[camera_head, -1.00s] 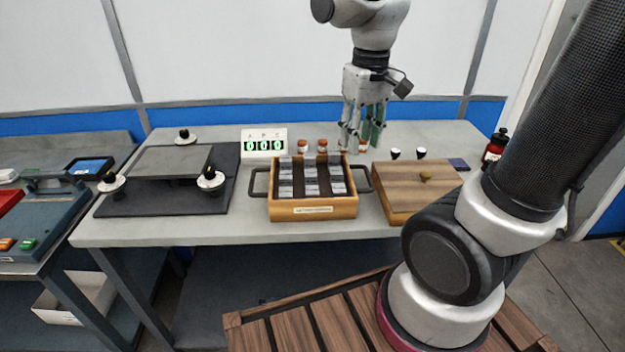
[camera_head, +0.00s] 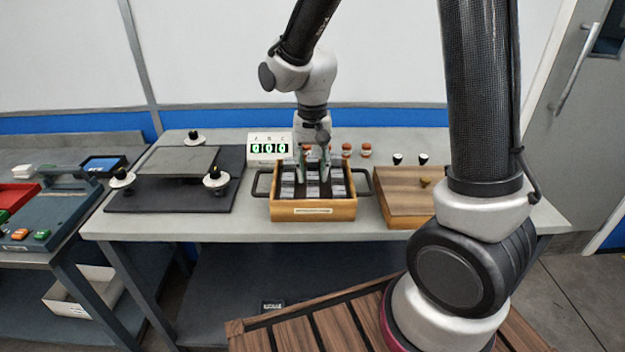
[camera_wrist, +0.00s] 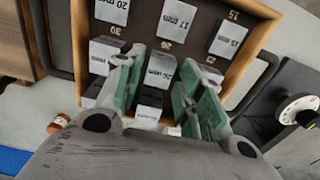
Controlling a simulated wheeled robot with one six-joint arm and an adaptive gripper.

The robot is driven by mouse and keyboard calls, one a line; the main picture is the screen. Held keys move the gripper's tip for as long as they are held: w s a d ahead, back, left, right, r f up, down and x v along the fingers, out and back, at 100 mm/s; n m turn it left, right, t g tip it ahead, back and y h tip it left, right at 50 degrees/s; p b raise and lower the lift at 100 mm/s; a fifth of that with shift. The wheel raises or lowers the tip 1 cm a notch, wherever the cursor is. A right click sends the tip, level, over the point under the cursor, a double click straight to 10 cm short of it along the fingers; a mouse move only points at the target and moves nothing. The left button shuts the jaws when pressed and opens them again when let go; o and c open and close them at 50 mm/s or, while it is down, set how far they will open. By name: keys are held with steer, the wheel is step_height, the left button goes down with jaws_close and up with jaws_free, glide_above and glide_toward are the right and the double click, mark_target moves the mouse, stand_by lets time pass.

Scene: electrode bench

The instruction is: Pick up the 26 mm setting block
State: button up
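The 26 mm setting block (camera_wrist: 160,70) is a pale grey block marked "26 mm", standing in the middle column of the wooden case (camera_head: 328,211). My gripper (camera_wrist: 160,60) points down into the case with its green-padded fingers apart, one on each side of this block. Whether the pads touch the block I cannot tell. In the camera_head view my gripper (camera_head: 313,171) is over the middle of the case, and its fingers hide part of the blocks there.
A wooden box (camera_head: 402,205) stands right of the case. A dark plate with knobs (camera_head: 170,197) lies left, and a counter display (camera_head: 268,149) stands behind.

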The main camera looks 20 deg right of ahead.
steer(key=shift+f, duration=0.75)
jaws_close()
steer(key=shift+r, duration=0.1)
